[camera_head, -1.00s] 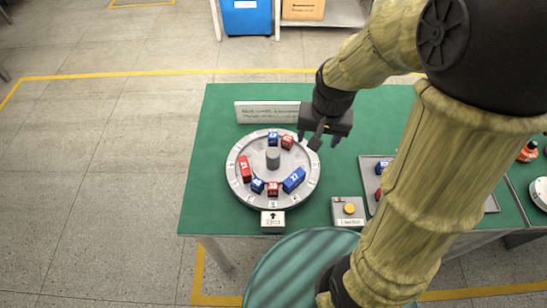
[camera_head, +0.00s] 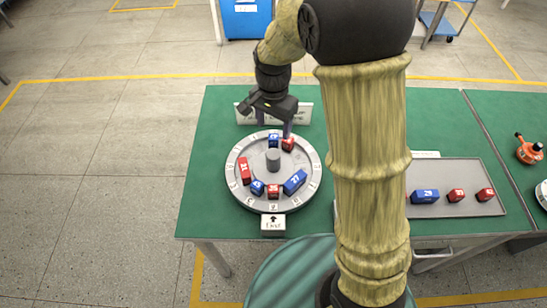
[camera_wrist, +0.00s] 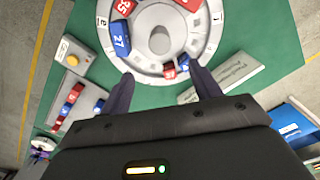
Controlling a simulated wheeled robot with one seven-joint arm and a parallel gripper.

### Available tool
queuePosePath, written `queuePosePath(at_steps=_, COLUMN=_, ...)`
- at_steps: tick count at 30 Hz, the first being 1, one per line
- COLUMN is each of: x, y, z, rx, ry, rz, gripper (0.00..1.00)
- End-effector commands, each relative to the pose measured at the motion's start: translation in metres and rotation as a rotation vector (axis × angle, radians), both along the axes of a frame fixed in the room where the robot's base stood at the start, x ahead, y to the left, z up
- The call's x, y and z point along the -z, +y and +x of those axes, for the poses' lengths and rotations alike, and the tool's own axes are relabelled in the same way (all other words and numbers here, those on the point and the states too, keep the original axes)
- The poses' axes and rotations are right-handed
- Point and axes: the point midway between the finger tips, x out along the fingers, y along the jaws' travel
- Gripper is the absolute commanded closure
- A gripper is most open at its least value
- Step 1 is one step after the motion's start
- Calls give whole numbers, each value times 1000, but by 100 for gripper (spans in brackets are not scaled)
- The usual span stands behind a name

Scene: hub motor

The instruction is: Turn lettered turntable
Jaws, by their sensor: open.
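The round grey turntable (camera_head: 236,186) lies on the green table, with a ring of lettered sectors and a grey centre hub (camera_head: 273,160). It carries several red and blue numbered blocks, among them a blue block marked 27 (camera_head: 295,182) and a red block marked 21 (camera_head: 244,171). A white plate with an arrow (camera_head: 273,223) stands at its near edge. My gripper (camera_head: 273,129) is over the far rim of the turntable. In the wrist view its fingers (camera_wrist: 160,90) are apart, with the turntable beyond them and a red and a blue block near the right finger. Nothing is held.
A white sign (camera_head: 304,114) stands behind the turntable, partly hidden by my gripper. A grey tray (camera_head: 455,180) with several blocks lies to the right, partly behind my arm. A box with a yellow button (camera_wrist: 72,58) shows in the wrist view. The table's left side is clear.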

Motion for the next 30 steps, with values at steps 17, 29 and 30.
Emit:
queuePosePath(at_steps=17, x=101, y=-1, z=-2, rx=0, ry=6, rz=-1, gripper=37)
queuePosePath(at_steps=29, x=154, y=-1, z=-1, rx=0, ry=1, rz=0, gripper=37)
queuePosePath(at_steps=30, x=156, y=0, z=-1, rx=0, ry=1, rz=1, gripper=37)
